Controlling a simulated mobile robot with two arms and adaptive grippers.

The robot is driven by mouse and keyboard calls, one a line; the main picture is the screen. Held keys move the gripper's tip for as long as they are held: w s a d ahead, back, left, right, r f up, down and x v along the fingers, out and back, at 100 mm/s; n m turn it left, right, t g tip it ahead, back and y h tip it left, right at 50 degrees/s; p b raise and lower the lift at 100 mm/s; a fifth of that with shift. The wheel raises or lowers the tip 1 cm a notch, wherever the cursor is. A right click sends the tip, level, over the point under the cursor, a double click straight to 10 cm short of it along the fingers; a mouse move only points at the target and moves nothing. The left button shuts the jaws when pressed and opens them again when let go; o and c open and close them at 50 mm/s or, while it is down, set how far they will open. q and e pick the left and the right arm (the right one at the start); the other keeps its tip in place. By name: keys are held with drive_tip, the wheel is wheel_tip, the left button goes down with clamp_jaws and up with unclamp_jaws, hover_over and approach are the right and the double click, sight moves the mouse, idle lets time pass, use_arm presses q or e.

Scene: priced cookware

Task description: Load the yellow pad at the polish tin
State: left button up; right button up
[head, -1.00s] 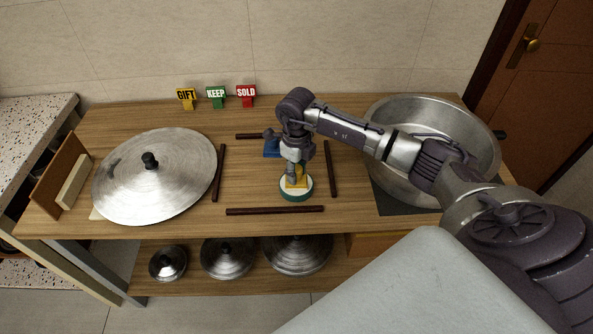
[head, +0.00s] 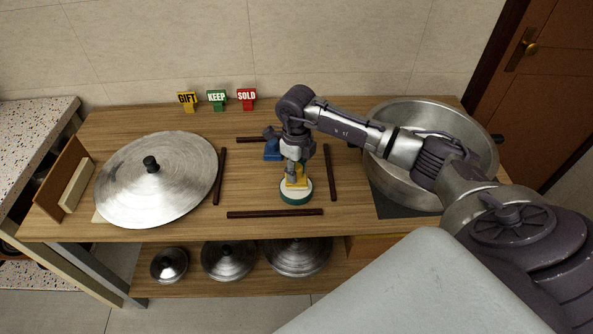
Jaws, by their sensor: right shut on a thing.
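The yellow pad (head: 299,180) is at my right gripper (head: 294,172), which is shut on it. The pad sits at the pale top of the round green-rimmed polish tin (head: 296,196); whether it presses on the surface or hovers just above is hard to tell. The tin stands on the wooden table inside a frame of dark sticks. A blue thing (head: 272,151), perhaps another pad, lies behind the gripper and is partly hidden by it. My left gripper is not in view.
A large lid (head: 156,190) lies at the left. A big metal pot (head: 400,185) stands at the right, behind my right arm. Dark sticks (head: 275,213) border the middle area. GIFT, KEEP and SOLD tags (head: 217,100) stand at the back. Smaller lids (head: 229,260) sit on the lower shelf.

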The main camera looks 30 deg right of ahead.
sight(297, 166)
drive_tip(key=shift+r+p, duration=1.35)
drive_tip(key=shift+r, duration=1.1)
drive_tip(key=s+a+r+n, duration=0.5)
drive_tip(key=s+a+n, duration=0.1)
drive_tip(key=n, duration=1)
drive_tip(key=s+a+r+n, duration=0.5)
drive_tip(key=s+a+n, duration=0.2)
drive_tip(key=n, duration=0.9)
drive_tip(key=shift+s+a+b, duration=0.25)
drive_tip(key=shift+s+b, duration=0.15)
drive_tip(key=shift+s, duration=0.5)
